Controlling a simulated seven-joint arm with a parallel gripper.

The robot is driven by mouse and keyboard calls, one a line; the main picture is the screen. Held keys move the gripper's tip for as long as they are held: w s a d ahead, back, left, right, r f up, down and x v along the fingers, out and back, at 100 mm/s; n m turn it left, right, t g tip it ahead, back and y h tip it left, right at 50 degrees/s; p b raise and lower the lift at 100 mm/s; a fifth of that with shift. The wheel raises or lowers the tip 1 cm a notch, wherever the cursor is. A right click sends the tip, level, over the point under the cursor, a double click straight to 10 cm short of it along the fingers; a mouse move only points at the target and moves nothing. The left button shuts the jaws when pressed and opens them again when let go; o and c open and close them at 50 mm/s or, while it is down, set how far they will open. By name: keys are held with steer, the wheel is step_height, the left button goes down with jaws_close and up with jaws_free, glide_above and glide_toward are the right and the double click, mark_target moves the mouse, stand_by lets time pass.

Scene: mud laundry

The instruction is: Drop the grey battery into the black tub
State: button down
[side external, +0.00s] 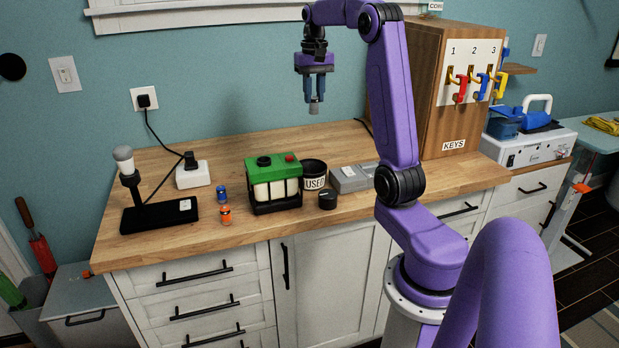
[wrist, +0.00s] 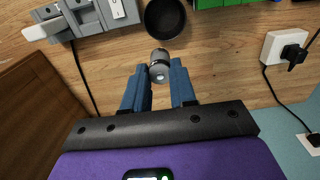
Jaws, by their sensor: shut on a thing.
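The grey battery (side external: 314,108) hangs from the fingertips of my gripper (side external: 314,98), high above the wooden counter. In the wrist view the battery (wrist: 159,70) sits between the two blue fingers of my gripper (wrist: 160,82), which are shut on it. The black tub (side external: 314,182), labelled "USED", stands on the counter well below my gripper. In the wrist view the tub (wrist: 165,18) shows its dark round opening just above the battery in the picture. I cannot see what is inside the tub.
A green-topped box (side external: 273,185) stands left of the tub, a grey device (side external: 352,178) right of it and a black knob-like cylinder (side external: 327,199) in front. A blue battery (side external: 222,193) and an orange battery (side external: 226,215) stand further left. A wooden key cabinet (side external: 430,90) rises at right.

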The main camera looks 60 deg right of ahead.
step_height(320, 180, down, 17)
steer(key=shift+f, duration=0.15)
stand_by(0.5)
steer(key=c, duration=0.8)
jaws_free()
step_height(320, 180, up, 18)
steer(key=shift+f, duration=0.25)
steer(key=shift+a, duration=0.1)
